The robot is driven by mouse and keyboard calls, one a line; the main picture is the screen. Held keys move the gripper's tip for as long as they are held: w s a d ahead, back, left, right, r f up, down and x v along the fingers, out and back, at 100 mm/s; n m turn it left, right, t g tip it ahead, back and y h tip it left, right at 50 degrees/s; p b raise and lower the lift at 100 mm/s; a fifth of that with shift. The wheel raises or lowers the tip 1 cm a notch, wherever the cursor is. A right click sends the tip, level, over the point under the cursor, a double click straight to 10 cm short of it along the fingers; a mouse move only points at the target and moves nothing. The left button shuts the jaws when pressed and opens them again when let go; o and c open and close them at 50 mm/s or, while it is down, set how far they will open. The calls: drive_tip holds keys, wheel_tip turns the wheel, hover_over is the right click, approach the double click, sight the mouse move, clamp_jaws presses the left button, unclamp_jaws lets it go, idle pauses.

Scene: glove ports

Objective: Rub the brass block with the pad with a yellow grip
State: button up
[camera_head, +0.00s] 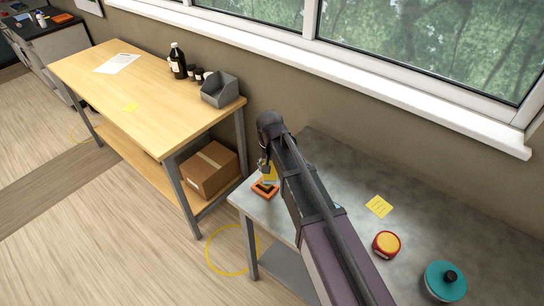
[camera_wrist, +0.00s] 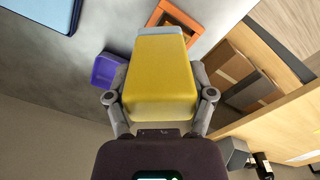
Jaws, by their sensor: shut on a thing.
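My gripper (camera_wrist: 160,100) is shut on the yellow grip (camera_wrist: 160,75) of a pad; the fingers press its two sides. The pale grey-blue pad face (camera_wrist: 163,30) shows at the far end of the grip. In the head view, the yellow grip (camera_head: 270,176) hangs from my gripper (camera_head: 266,168) at the left end of the grey table. An orange square frame or tray (camera_head: 265,190) lies right beside or under it; it also shows beyond the pad in the wrist view (camera_wrist: 166,11). I cannot make out the brass block. Contact between pad and tray cannot be told.
On the grey table (camera_head: 335,160) are a yellow note (camera_head: 379,206), a red-and-yellow round tin (camera_head: 386,244) and a teal lidded pot (camera_head: 445,281). A purple container (camera_wrist: 106,70) and a blue flat thing (camera_wrist: 42,14) show in the wrist view. My arm hides the table's middle.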

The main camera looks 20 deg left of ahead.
drive_tip(key=shift+r, duration=0.1)
drive_tip(key=r+p, duration=0.3)
drive_tip(key=shift+w+d+r+p, duration=0.2)
drive_tip(key=shift+w+r+p, duration=0.05)
drive_tip(key=shift+p, duration=0.1)
drive_tip(key=shift+f, duration=0.15)
idle(0.3)
